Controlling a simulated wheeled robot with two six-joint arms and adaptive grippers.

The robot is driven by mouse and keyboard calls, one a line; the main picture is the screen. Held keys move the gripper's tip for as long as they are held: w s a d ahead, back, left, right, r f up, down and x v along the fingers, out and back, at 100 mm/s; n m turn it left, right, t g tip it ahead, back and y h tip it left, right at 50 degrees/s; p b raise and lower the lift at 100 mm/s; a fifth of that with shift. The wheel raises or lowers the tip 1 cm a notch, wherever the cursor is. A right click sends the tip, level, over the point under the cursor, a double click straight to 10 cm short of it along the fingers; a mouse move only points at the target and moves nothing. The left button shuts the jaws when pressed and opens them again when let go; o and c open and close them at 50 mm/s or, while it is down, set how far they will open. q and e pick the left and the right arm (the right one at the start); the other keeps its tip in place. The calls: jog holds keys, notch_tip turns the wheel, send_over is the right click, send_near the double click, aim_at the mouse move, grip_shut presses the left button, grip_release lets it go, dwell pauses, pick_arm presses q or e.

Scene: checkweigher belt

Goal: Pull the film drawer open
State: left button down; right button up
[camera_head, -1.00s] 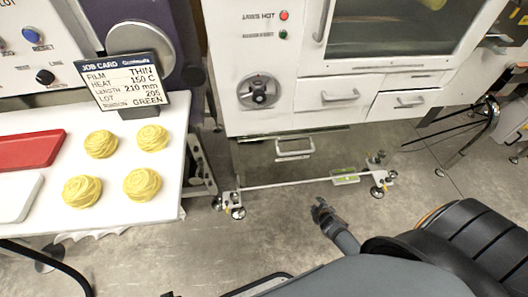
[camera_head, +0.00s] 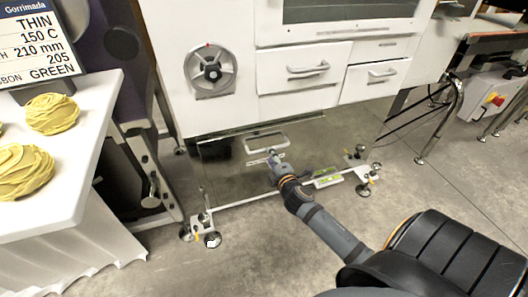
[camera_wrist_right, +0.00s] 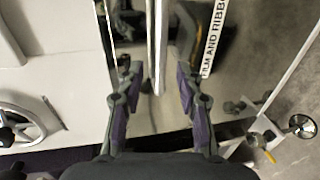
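The film drawer (camera_head: 222,160) has a dark, shiny front low under the white machine, and I see no gap showing it open. Its pale bar handle (camera_head: 266,142) is on the upper front. The handle (camera_wrist_right: 159,45) runs upright in the right wrist view, beside a label (camera_wrist_right: 214,38) reading "FILM AND RIBBO…". My right gripper (camera_head: 274,157) is at the handle in the head view. In the wrist view its fingers (camera_wrist_right: 155,85) are apart, one on each side of the handle's line, with no clear contact. My left gripper is not in view.
Two white drawers with handles (camera_head: 308,69) (camera_head: 382,73) and a dial (camera_head: 210,71) are above. A low frame on casters (camera_head: 212,239) surrounds the film drawer, with a green level (camera_head: 328,181). A white table (camera_head: 70,170) with yellow nests stands left. Floor in front is clear.

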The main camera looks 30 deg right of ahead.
jog(key=b+x, duration=0.1)
jog(key=x, duration=0.5)
jog(key=shift+w, duration=0.1)
grip_shut()
jog(key=shift+f, duration=0.1)
